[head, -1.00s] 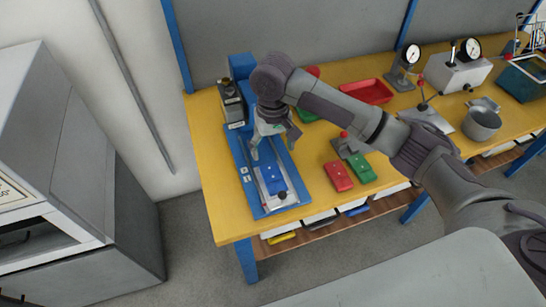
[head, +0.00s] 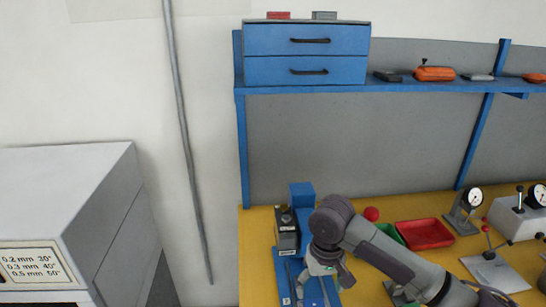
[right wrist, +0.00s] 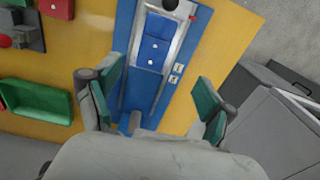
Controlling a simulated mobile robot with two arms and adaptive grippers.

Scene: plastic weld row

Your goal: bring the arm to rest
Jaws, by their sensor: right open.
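My right arm reaches over the yellow bench. Its gripper (head: 321,288) is above the blue fixture (head: 284,266), near the lower edge of the head view. In the right wrist view the two green-padded fingers stand wide apart and empty (right wrist: 157,85). Between and beyond them lies the blue fixture (right wrist: 124,35) with a silver channel holding blue pieces (right wrist: 154,45). The fingers look clear of these pieces. The near end of the fixture is cut off in the head view. My left gripper is not in view.
A dial gauge (head: 471,198) and a lever device (head: 492,268) stand farther right. A blue shelf (head: 410,86) with drawers (head: 306,55) is above. A grey cabinet (head: 75,190) stands left.

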